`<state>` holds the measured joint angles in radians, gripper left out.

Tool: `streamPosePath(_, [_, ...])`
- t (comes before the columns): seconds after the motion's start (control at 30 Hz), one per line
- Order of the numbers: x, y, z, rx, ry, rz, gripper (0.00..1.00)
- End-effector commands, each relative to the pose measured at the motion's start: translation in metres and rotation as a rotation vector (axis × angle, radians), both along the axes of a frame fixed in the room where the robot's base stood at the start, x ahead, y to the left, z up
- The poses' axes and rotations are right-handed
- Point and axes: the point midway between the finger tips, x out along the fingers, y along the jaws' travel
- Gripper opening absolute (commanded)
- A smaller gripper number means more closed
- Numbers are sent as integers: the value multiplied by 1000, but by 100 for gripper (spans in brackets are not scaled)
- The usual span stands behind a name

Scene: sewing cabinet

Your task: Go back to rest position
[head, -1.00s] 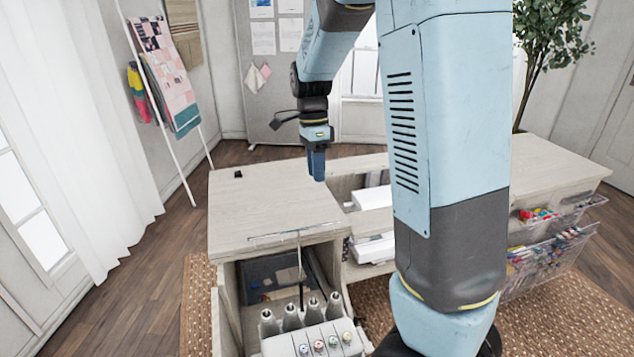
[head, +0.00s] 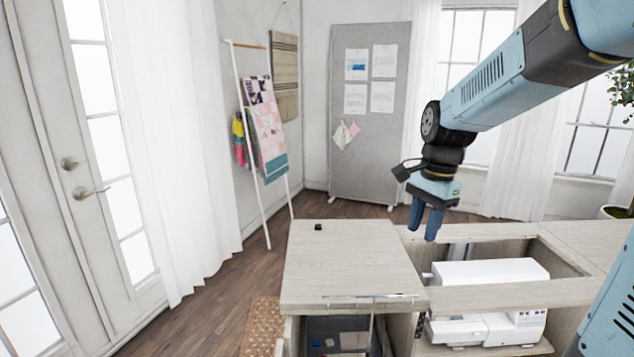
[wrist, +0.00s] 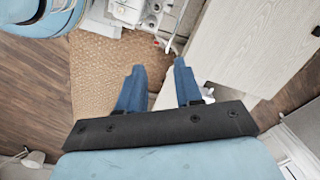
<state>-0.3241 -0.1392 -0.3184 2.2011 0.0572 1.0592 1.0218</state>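My gripper (head: 425,222) hangs from my blue arm above the cabinet, near the right edge of its wooden top panel. Its two blue fingers point down, apart from the surface. In the wrist view the fingers (wrist: 158,88) are spread with a clear gap and nothing between them. The sewing cabinet (head: 345,262) stands in the lower part of the head view, with its right section open. A white sewing machine (head: 490,272) sits in that open section.
A small black object (head: 318,227) lies on the cabinet top. A ladder rack with quilts (head: 268,130) and a grey pinboard (head: 350,165) stand behind. A white door (head: 105,200) is at left. A woven rug (wrist: 105,70) covers some wooden floor. The air around my gripper is clear.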

Motion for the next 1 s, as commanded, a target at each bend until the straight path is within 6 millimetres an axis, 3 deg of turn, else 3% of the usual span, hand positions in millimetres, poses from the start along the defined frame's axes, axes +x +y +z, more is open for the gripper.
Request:
streamPosePath(0.3, [-59,-9,34,-26,-209,364,35])
streamPosePath(0.7, [-130,-10,54,-217,-426,808,35])
streamPosePath(1.0, [-156,-8,55,-340,-480,987,35])
